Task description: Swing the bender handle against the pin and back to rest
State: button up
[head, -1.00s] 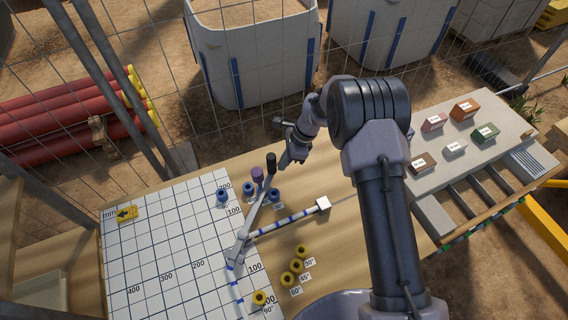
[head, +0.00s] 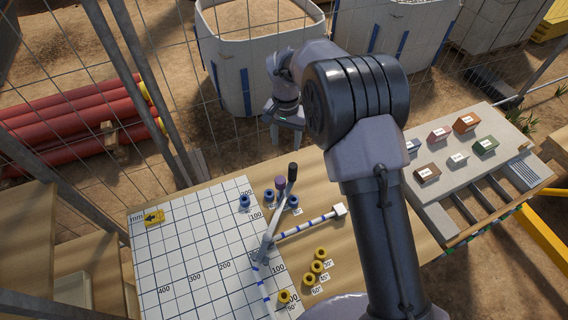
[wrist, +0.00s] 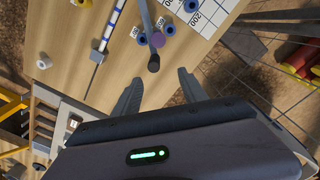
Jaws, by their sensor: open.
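The bender handle (head: 280,208) is a grey bar rising from a pivot on the gridded board to a black grip (head: 292,172). A purple-topped pin (head: 281,184) stands just left of the grip. Blue pegs (head: 245,201) stand around them. In the wrist view, the black grip (wrist: 153,62) and purple top (wrist: 157,40) lie ahead of the open fingers (wrist: 158,92).
Yellow pegs (head: 317,266) stand at the front. The gridded board (head: 190,250) covers the bench's left. A grey tray (head: 445,200) with small labelled blocks is at right. A wire fence (head: 200,100) and white bags (head: 240,50) stand behind.

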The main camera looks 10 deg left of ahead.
jog(key=b, duration=0.1)
send_over(293, 166)
jog(key=f, duration=0.8)
jog(key=shift+w+d, duration=0.25)
jog(key=shift+d, duration=0.15)
jog(key=f, duration=0.1)
jog(key=a+f, duration=0.1)
jog(key=f, duration=0.2)
jog(key=shift+s+a+f, duration=0.1)
jog(key=shift+s+a, duration=0.05)
jog(key=shift+s, duration=0.25)
jog(key=f, duration=0.4)
jog(key=shift+w+d+f+b, duration=0.15)
jog(key=shift+w+d+b, duration=0.1)
jog(key=shift+d+b, duration=0.15)
jog(key=shift+s+a+f, duration=0.1)
jog(key=shift+a+f, duration=0.15)
jog(key=shift+f, duration=0.1)
jog(key=shift+d, duration=0.1)
grip_shut()
